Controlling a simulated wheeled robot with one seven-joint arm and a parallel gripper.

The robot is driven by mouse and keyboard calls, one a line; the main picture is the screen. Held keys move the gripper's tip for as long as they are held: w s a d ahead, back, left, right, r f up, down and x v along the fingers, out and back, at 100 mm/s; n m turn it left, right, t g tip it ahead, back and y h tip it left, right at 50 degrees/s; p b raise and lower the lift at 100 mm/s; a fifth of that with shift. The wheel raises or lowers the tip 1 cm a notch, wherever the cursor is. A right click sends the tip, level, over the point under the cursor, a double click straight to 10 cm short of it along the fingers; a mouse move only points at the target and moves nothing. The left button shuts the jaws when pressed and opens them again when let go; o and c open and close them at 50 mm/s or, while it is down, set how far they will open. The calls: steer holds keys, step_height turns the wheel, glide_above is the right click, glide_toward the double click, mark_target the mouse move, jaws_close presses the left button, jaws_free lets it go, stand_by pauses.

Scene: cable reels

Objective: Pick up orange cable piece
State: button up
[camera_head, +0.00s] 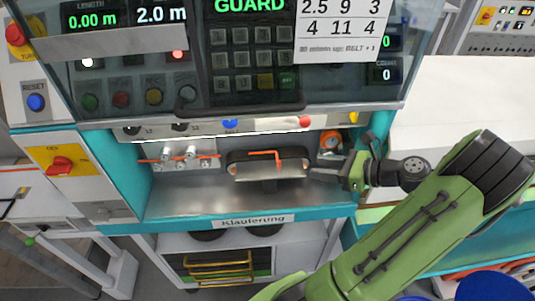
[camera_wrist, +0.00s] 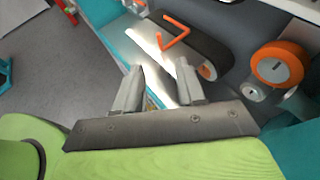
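The orange cable piece (camera_head: 267,154) is a thin bent rod lying on top of a small dark conveyor belt inside the machine's open bay. In the wrist view the cable piece (camera_wrist: 174,33) shows as a bent hook shape on the dark belt, beyond the fingertips. My gripper (camera_head: 342,177) is at the right side of the bay, to the right of the belt. In the wrist view my gripper (camera_wrist: 160,72) has its two grey fingers spread apart with nothing between them. The cable piece is apart from the fingers.
The conveyor (camera_head: 290,170) stands above the bay's metal floor (camera_head: 190,200). An orange-rimmed round part (camera_wrist: 280,66) is at the right, near the belt's end. A rack with another orange rod (camera_head: 180,158) stands at the left. The glass guard (camera_head: 345,85) hangs above the bay.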

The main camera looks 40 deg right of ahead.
mark_target(274, 170)
steer(key=b+x, duration=0.3)
steer(key=x, duration=1.2)
steer(key=shift+w+a+b, duration=0.15)
steer(key=shift+b, duration=0.15)
steer(key=shift+r, duration=0.15)
jaws_close()
